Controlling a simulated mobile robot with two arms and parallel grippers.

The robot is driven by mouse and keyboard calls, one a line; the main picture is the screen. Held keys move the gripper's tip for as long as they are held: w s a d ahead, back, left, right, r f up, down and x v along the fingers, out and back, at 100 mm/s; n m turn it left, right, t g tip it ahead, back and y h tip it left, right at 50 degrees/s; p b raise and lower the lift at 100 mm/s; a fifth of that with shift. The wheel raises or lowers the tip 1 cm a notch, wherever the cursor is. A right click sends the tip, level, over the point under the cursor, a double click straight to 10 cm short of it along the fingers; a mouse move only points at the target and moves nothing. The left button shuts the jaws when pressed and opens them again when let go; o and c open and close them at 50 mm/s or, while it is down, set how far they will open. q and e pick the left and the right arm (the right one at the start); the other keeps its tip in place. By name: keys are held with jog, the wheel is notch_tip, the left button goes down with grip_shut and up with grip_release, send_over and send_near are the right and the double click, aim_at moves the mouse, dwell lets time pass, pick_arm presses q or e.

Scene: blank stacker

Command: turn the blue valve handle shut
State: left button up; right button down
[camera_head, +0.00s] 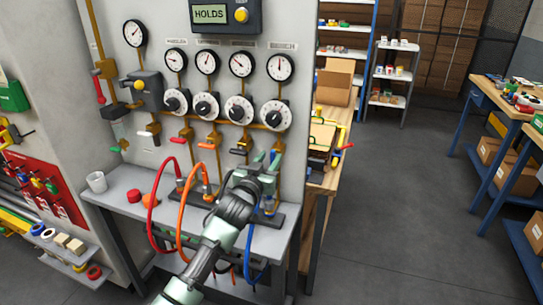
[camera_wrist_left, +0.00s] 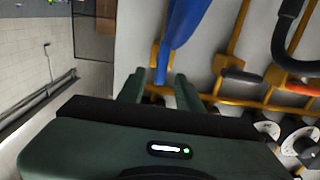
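A long blue piece, which looks like the blue valve handle (camera_wrist_left: 182,35), shows close up in the left wrist view. It narrows toward a yellow pipe fitting (camera_wrist_left: 155,58). My left gripper (camera_wrist_left: 160,88) is open; its two fingers stand apart, with the blue piece's narrow end seen between the tips. I cannot tell whether they touch it. My right gripper is not in view.
Black (camera_head: 238,151), orange (camera_head: 207,146) and red (camera_head: 178,140) handles sit to the left on the grey panel (camera_head: 220,20). Hoses, including a red one (camera_head: 151,210) and a blue one (camera_head: 250,240), hang over the shelf below. A wooden workbench (camera_head: 327,177) stands just right.

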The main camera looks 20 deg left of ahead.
pick_arm(q)
jog(key=shift+w, duration=0.95)
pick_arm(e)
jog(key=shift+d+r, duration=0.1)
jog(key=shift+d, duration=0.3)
pick_arm(q)
grip_shut()
